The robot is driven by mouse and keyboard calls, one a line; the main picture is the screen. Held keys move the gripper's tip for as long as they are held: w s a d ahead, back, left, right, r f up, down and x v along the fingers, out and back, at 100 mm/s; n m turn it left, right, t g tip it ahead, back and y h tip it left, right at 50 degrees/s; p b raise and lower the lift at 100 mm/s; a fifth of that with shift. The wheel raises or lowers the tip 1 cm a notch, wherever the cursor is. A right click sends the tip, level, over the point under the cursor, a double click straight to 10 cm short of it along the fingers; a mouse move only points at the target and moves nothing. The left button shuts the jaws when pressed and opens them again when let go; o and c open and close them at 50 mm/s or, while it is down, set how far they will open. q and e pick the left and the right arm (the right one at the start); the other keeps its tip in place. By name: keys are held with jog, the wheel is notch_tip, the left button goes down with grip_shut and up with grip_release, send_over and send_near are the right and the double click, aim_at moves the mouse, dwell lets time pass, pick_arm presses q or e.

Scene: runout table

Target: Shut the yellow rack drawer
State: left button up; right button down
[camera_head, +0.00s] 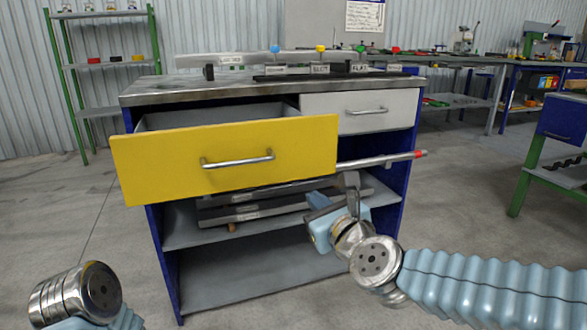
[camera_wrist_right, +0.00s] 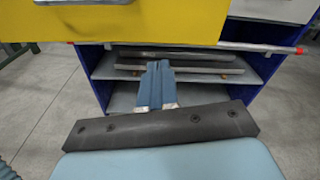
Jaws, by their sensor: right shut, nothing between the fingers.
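The yellow drawer (camera_head: 225,158) with a silver bar handle (camera_head: 237,160) stands pulled out of the left side of the blue bench cabinet (camera_head: 160,240). The inside of the drawer shows behind its front. The drawer front also fills the top of the right wrist view (camera_wrist_right: 150,18). My right gripper (camera_head: 318,203) is shut and empty, below and right of the drawer front and apart from it. Its closed fingers show in the right wrist view (camera_wrist_right: 157,85), pointing toward the shelf opening. At the lower left only a wrist part of my left arm shows; its gripper is out of the picture.
A white drawer (camera_head: 365,111) beside it is shut. A rod with a red tip (camera_head: 385,159) sticks out to the right under the drawers. Grey bars (camera_head: 265,209) lie on the cabinet shelf. Labelled items with coloured knobs stand on the worktop (camera_head: 150,91). The floor in front is clear.

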notch_tip(320, 180, up, 4)
jog(key=s+m+t, duration=0.1)
jog(key=s+m, duration=0.1)
jog(key=m, duration=0.1)
send_near(289, 153)
jog(key=x, duration=0.6)
jog(key=shift+w+a+r+p, duration=0.1)
jog(key=shift+w+p, duration=0.3)
jog(key=shift+w, duration=0.15)
